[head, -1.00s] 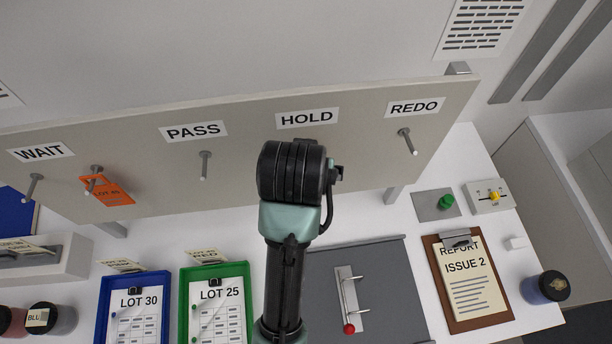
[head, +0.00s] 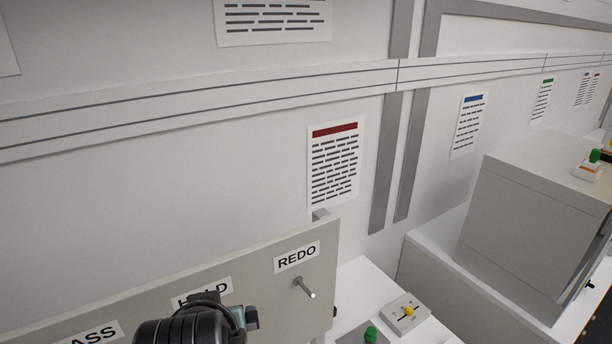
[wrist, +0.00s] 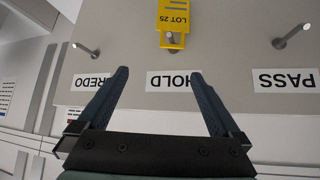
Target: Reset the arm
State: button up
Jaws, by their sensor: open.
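My gripper (wrist: 160,74) is open in the wrist view, with two dark fingers apart and nothing between them. That view is upside down. A yellow tag marked LOT 25 (wrist: 174,18) hangs on the peg by the HOLD label (wrist: 173,82), past the fingertips and apart from them. In the head view only the dark wrist part of my arm (head: 190,328) shows at the bottom edge, partly covering the HOLD label (head: 201,293). The fingers and the yellow tag are hidden there.
The peg board (head: 255,290) has an empty REDO peg (head: 304,287). In the wrist view the PASS peg (wrist: 292,36) shows bare. A grey cabinet (head: 530,225) stands at right.

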jog(key=w+d+r+m+t+b, duration=0.1)
jog(key=w+d+r+t+b, duration=0.1)
jog(key=d+r+t+b, duration=0.25)
jog(key=w+d+r+m+t+b, duration=0.1)
jog(key=w+d+r+t+b, duration=0.15)
jog(key=r+t, duration=0.35)
jog(key=s+d+r+t+h+b, duration=0.1)
jog(key=s+d+r+t+b, duration=0.2)
jog(key=s+r, duration=0.3)
jog(key=s+d+r+m+t+h+b, duration=0.1)
jog(key=s+d+r+t+b, duration=0.2)
jog(key=r, duration=0.6)
jog(key=s+t+b, duration=0.1)
jog(key=s+t, duration=0.1)
jog(key=s, duration=0.1)
jog(key=shift+s+d+t+h, duration=0.3)
jog(key=shift+s+d+t, duration=0.05)
jog(key=shift+s+d, duration=0.05)
jog(key=shift+f, duration=0.1)
jog(key=shift+c, duration=0.2)
